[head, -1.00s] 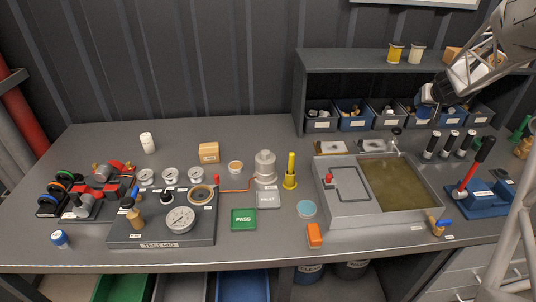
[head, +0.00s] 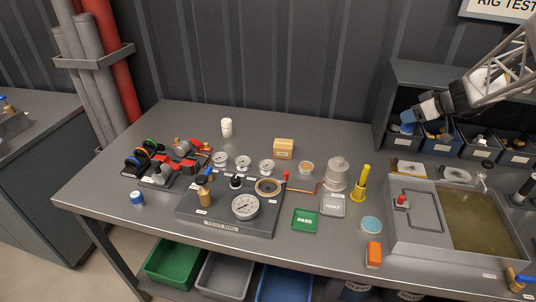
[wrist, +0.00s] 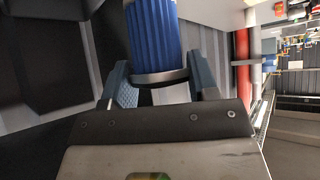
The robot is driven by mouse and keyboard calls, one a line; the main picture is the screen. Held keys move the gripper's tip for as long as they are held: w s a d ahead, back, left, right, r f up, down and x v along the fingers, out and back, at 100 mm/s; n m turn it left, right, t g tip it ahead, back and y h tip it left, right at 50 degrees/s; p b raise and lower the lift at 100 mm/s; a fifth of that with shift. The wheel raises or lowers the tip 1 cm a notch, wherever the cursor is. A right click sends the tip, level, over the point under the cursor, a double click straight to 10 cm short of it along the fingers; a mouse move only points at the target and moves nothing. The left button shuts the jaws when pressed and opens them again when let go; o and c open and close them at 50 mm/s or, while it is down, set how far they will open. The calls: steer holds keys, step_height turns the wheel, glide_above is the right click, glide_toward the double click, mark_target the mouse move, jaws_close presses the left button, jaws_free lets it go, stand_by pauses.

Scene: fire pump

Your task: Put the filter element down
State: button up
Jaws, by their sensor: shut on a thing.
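The filter element is a blue pleated cylinder with a grey band (wrist: 153,38), seen close up in the wrist view. My gripper (wrist: 158,88) is shut on it, with one finger on each side of the band. Its far end runs out of the top of the frame. In the head view my gripper (head: 414,116) is at the upper right, in front of the left shelf bins and above the bench. The filter element shows there as a small blue piece (head: 407,117) at the jaws.
The grey bench (head: 120,190) carries the test rig (head: 222,222), a green PASS pad (head: 305,220), a grey FAULT pad (head: 333,205), a yellow cone-like part (head: 361,184) and a fluid tray (head: 418,250).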

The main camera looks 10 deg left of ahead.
steer(key=s+a+r+n+g, duration=0.1)
steer(key=s+a+n+g, duration=0.2)
steer(key=a, duration=0.7)
steer(key=s+a+r+n+g+y, duration=0.1)
steer(key=a+r+n+g, duration=0.3)
steer(key=a, duration=0.6)
steer(key=s+a+f+n+g, duration=0.1)
steer(key=s+a+n+g, duration=0.1)
steer(key=a+n, duration=0.5)
step_height(320, 180, down, 14)
steer(key=a+m, duration=0.1)
steer(key=a, duration=0.1)
steer(key=shift+a+r+m, duration=0.2)
steer(key=shift+a+m, duration=0.1)
steer(key=shift+m, duration=0.1)
steer(key=w+a, duration=0.2)
steer(key=w, duration=0.5)
steer(key=w+a+f, duration=0.1)
steer(key=w+a, duration=0.1)
steer(key=w, duration=0.6)
steer(key=shift+a+f, duration=0.25)
steer(key=shift+a, duration=0.05)
steer(key=shift+f, duration=1.75)
steer(key=shift+f, duration=0.1)
